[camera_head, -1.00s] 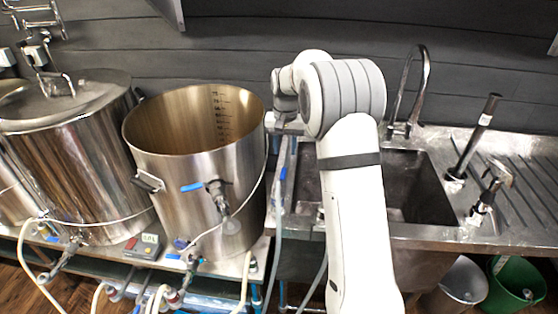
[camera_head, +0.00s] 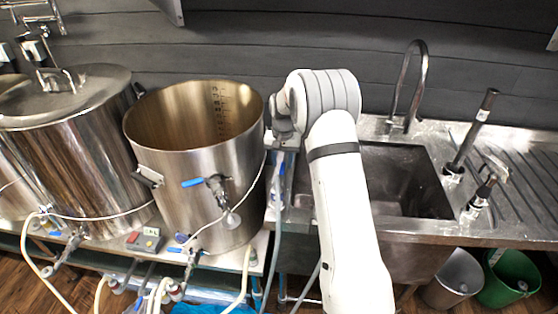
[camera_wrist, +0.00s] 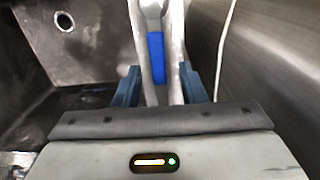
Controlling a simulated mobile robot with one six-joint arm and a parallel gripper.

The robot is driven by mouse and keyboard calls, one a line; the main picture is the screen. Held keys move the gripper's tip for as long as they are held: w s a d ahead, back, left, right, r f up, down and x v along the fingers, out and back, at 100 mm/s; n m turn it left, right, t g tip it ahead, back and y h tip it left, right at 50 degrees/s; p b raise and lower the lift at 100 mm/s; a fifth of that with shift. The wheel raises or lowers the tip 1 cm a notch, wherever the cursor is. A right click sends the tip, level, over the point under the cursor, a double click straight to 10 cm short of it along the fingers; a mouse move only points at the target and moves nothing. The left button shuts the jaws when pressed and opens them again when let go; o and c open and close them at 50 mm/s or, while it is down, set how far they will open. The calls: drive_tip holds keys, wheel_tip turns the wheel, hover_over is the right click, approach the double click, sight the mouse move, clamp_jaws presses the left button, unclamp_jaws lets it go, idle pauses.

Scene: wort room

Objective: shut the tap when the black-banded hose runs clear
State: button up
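A tap with a blue lever (camera_head: 275,190) hangs between the open steel kettle and the sink. Its lever also shows in the wrist view (camera_wrist: 157,60), lying between two grey upright bars. My gripper (camera_wrist: 160,88) has its dark blue fingers apart, one on each side of the lever; I cannot see contact. In the head view my arm largely hides the gripper above the tap. A pale bluish hose (camera_head: 271,250) runs down below the tap. I cannot make out a black band on it, nor the colour of its flow.
The sink (camera_head: 400,185) with a curved faucet (camera_head: 420,80) is right. Grey (camera_head: 455,280) and green (camera_head: 510,280) buckets stand below. Hoses crowd the lower left.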

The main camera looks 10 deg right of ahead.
clamp_jaws()
idle(0.4)
